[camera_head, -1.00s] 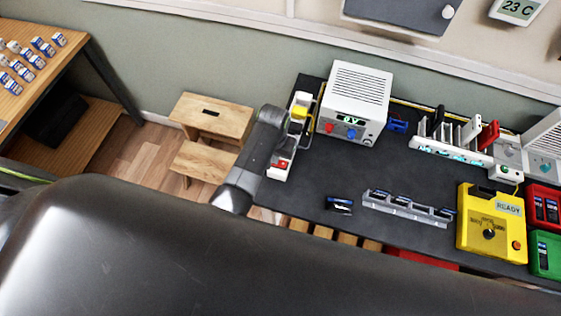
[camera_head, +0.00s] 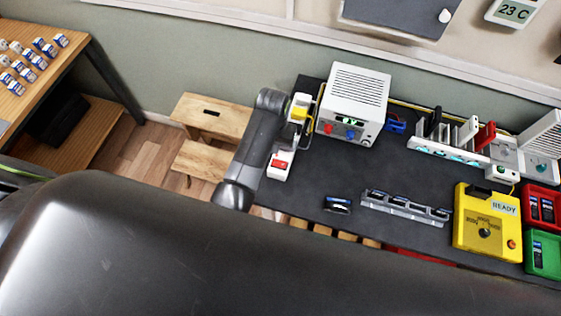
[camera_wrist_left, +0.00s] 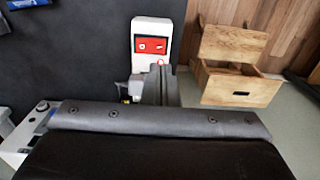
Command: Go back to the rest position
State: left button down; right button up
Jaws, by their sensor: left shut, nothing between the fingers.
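My left arm stands over the left end of the dark bench in the head view. My left gripper (camera_head: 284,142) is partly hidden by the arm there, over a white fixture (camera_head: 278,174) with a red panel and a yellow part. In the left wrist view the gripper (camera_wrist_left: 158,72) has its dark fingers together and empty. They overlap the lower part of the white fixture (camera_wrist_left: 151,24) in that picture; I cannot tell whether they touch it. My right gripper is not in view.
A white power supply (camera_head: 352,100) stands right of the fixture. A dark phone (camera_head: 337,205), a grey rack (camera_head: 402,207), a yellow READY box (camera_head: 486,225), and red (camera_head: 543,200) and green (camera_head: 541,250) bins sit farther right. A wooden step stool (camera_head: 208,117) stands left of the bench.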

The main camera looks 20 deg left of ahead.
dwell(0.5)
pick_arm(q)
jog(key=s+a+n+t, duration=0.1)
jog(key=s+a+t, duration=0.1)
jog(key=s+a, duration=0.9)
jog(key=s+a+r+t+y, duration=0.2)
jog(key=s+a+r, duration=0.4)
jog(key=s+r, duration=0.45)
notch_tip(320, 180, down, 33)
jog(key=s+a+g+b, duration=0.2)
jog(key=b, duration=0.6)
jog(key=s+d+f+b, duration=0.1)
jog(key=s+f+b, duration=0.2)
jog(key=s+f, duration=0.4)
jog(key=s+d+f+h+b, duration=0.1)
jog(key=s+f+b, duration=0.2)
jog(key=s+f, duration=0.5)
notch_tip(320, 180, down, 9)
jog(key=shift+r+g, duration=0.2)
jog(key=shift+g, duration=0.2)
